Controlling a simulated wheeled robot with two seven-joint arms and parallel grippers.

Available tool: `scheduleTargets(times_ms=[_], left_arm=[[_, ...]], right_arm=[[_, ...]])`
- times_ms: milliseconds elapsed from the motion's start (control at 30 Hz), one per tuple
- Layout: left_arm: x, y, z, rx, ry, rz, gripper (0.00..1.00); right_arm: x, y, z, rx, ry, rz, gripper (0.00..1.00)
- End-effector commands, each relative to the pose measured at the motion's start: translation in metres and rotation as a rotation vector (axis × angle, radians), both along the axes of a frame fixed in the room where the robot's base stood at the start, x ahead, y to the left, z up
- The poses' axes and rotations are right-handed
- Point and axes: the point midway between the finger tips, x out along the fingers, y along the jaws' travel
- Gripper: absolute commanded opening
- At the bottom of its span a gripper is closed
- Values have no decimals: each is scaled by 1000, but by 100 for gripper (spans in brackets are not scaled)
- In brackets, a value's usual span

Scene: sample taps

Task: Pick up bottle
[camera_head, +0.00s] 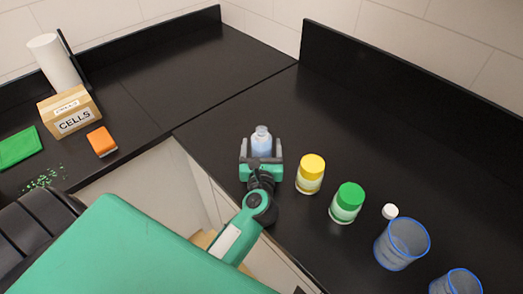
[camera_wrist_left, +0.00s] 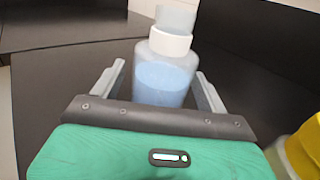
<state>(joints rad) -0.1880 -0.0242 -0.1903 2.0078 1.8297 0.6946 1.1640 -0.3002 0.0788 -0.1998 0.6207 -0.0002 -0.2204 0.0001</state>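The bottle (camera_head: 262,141) is small and clear with pale blue liquid and a whitish neck and top. It stands upright on the black counter. My left gripper (camera_head: 261,154) is open, with one finger on each side of the bottle. In the left wrist view the bottle (camera_wrist_left: 164,78) stands between the two spread fingers, with a gap showing on both sides. Its base is hidden behind the gripper body. My right gripper is not in view.
To the right stand a yellow-lidded jar (camera_head: 311,174), a green-lidded jar (camera_head: 347,203), a small white cap (camera_head: 390,211) and two blue-rimmed cups (camera_head: 402,244). A CELLS box (camera_head: 70,112), orange block (camera_head: 101,141) and green cloth (camera_head: 17,147) lie left. The counter behind the bottle is clear.

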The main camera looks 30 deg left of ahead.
Motion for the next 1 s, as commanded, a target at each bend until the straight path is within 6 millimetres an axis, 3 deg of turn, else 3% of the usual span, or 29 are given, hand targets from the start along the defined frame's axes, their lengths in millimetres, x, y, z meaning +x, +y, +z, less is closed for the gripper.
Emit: scheduleTargets(times_ms=[33, 200, 267, 667, 867, 1000], left_arm=[[0, 0, 0, 0, 0, 0, 65], [0, 0, 0, 0, 0, 0, 31], [0, 0, 1, 0, -1, 0, 24], [0, 0, 12, -2, -3, 1, 24], [0, 0, 46, -3, -6, 1, 24], [0, 0, 85, -3, -9, 0, 24]], right_arm=[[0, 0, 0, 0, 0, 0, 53], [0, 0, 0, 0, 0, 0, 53], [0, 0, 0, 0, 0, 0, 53], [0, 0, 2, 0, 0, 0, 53], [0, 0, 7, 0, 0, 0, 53], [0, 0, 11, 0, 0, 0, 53]])
